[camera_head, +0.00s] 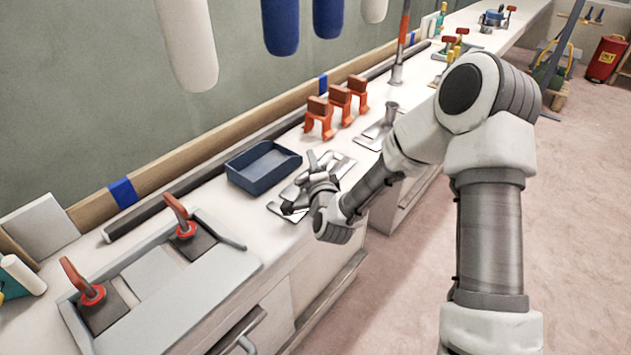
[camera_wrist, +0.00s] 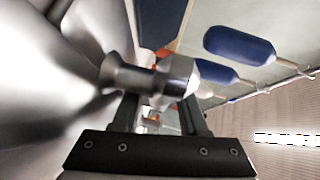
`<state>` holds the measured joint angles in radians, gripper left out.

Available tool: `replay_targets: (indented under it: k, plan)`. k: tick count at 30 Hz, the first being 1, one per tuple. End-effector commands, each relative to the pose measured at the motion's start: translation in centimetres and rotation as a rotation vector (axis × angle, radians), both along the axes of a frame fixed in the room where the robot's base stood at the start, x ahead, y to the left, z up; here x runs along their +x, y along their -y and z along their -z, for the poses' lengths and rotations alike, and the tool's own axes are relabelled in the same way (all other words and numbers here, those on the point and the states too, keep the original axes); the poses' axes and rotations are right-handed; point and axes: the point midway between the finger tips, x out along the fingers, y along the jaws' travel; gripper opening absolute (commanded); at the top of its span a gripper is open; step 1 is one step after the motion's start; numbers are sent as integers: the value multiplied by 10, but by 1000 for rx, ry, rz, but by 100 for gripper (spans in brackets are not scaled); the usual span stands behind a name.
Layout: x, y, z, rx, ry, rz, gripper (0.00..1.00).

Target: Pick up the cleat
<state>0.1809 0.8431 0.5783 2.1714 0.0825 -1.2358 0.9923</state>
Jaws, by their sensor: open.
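A shiny metal fitting that looks like the cleat (camera_wrist: 150,80) fills the middle of the wrist view, with a narrow neck and a thicker rounded end. It lies across the ends of my gripper's dark fingers. My gripper (camera_wrist: 158,108) is open; I cannot tell whether the fitting is between the fingers or just in front of them. In the head view my gripper (camera_head: 303,192) is low over the bench, at a metal plate (camera_head: 338,163) with a fitting on it. My wrist and fingers hide much of that fitting.
A dark blue tray (camera_head: 240,180) stands just left of my gripper on the white bench. Several orange clamps (camera_head: 320,117) stand behind it. Another metal fitting (camera_head: 391,112) is further along. Blue fenders (camera_head: 281,27) hang above. A recessed panel with red-handled clamps (camera_head: 76,278) lies at front left.

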Motion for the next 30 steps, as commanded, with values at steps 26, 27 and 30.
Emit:
replay_targets:
  k: [26,27,30]
  plan:
    - [11,-3,1,1,1,-1,0]
    - [11,-3,1,1,1,-1,0]
    - [11,-3,1,2,2,-1,0]
